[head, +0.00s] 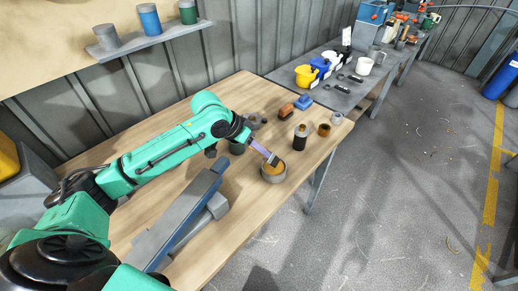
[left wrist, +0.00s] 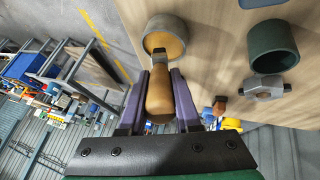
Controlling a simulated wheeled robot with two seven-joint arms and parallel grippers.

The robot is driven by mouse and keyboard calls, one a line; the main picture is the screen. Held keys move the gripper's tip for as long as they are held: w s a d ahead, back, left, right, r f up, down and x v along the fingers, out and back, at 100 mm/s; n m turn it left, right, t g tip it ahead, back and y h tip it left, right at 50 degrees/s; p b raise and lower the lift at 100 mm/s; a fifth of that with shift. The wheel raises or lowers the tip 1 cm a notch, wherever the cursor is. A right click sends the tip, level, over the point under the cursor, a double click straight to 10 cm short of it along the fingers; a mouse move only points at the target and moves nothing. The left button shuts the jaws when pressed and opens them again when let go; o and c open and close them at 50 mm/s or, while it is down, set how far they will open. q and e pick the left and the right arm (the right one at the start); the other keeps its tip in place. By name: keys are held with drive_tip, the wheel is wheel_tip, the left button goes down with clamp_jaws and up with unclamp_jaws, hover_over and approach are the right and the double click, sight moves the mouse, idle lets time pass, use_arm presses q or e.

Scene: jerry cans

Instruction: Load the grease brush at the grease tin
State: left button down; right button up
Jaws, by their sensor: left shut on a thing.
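The grease tin (head: 273,180) is a short round grey tin with orange-yellow grease inside, standing near the right edge of the wooden bench. It also shows in the left wrist view (left wrist: 163,20), open side toward the camera. My left gripper (head: 265,152), with purple fingers, is shut on the grease brush (head: 273,159). In the left wrist view the brush's wooden handle (left wrist: 159,95) lies between the fingers. Its dark tip overlaps the tin's mouth at the rim; I cannot tell whether it touches the grease. My right gripper is not in view.
A black can (head: 300,138), a brown jar (head: 324,130) and a blue block (head: 303,102) stand farther back. A long blue-grey object (head: 180,220) lies left of the tin.

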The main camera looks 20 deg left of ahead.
use_arm(q)
drive_tip(key=shift+f, duration=0.45)
idle(0.3)
drive_tip(key=shift+s+f+p, duration=0.2)
drive_tip(key=shift+p, duration=0.15)
idle(1.7)
wheel_tip(320, 180, up, 8)
drive_tip(key=p, duration=0.9)
drive_tip(key=shift+w+f, duration=0.15)
drive_tip(key=shift+f, duration=0.2)
